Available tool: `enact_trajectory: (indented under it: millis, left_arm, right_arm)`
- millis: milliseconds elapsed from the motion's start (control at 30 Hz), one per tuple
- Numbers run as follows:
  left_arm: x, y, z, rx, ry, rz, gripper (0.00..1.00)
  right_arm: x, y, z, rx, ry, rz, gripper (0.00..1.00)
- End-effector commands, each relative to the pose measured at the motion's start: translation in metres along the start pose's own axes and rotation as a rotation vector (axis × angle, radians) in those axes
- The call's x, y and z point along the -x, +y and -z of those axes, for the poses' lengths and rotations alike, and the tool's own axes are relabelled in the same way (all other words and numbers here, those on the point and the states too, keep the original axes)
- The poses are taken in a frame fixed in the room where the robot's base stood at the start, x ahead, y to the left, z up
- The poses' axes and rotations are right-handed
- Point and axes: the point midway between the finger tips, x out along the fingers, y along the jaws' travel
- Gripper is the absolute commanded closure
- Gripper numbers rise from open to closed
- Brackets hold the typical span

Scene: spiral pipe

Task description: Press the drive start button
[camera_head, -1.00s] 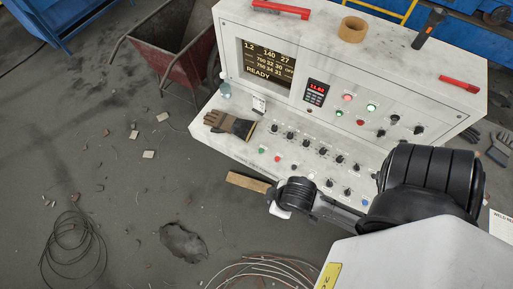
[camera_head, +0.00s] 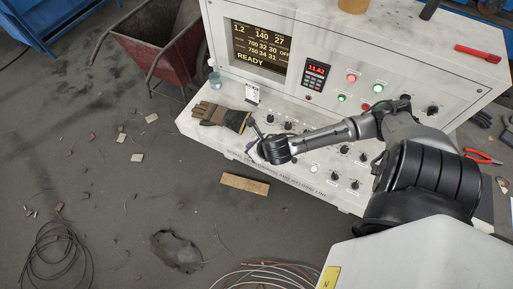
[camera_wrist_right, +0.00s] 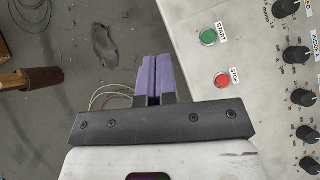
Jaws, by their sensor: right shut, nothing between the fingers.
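The green button labelled START (camera_wrist_right: 208,38) is on the sloping white console desk, at the upper right in the right wrist view. The red button labelled STOP (camera_wrist_right: 221,80) is just below it. My right gripper (camera_wrist_right: 152,62) is shut with nothing between its purple-faced fingers. In that view its tips lie left of both buttons, apart from them and over the floor beyond the desk edge. In the head view my right gripper (camera_head: 257,148) is over the desk's front left part and hides the button area there. My left gripper is not in view.
Black knobs (camera_wrist_right: 296,54) stand right of the buttons. The display (camera_head: 260,45) reads READY. A wooden piece (camera_head: 245,184) and cables (camera_head: 265,275) are on the floor.

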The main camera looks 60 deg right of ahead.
Motion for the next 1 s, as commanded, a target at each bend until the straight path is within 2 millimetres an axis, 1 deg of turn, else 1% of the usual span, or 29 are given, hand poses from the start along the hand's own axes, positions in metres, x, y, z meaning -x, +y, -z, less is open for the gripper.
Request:
enact_trajectory:
  millis: [33,100,200,333,433,533,833,1000]
  left_arm:
    - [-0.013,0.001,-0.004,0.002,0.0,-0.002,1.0]
    - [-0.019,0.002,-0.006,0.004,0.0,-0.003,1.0]
    - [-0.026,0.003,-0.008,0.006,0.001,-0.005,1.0]
    - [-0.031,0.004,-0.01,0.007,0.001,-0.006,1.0]
    - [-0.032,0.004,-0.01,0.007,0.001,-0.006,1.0]
    - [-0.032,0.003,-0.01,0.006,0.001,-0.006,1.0]
    - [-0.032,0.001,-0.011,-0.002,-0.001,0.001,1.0]
    - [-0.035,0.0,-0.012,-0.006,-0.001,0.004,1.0]
  right_arm:
    - [-0.015,-0.017,-0.002,0.138,-0.018,0.016,1.0]
    - [-0.024,-0.033,-0.009,0.305,-0.033,0.03,1.0]
    - [-0.033,-0.053,-0.018,0.489,-0.047,0.049,1.0]
    - [-0.038,-0.07,-0.025,0.642,-0.055,0.067,1.0]
    - [-0.04,-0.076,-0.029,0.701,-0.057,0.074,1.0]
    - [-0.04,-0.078,-0.03,0.723,-0.058,0.076,1.0]
    - [-0.04,-0.077,-0.03,0.722,-0.058,0.076,1.0]
    - [-0.042,-0.077,-0.028,0.721,-0.058,0.076,1.0]
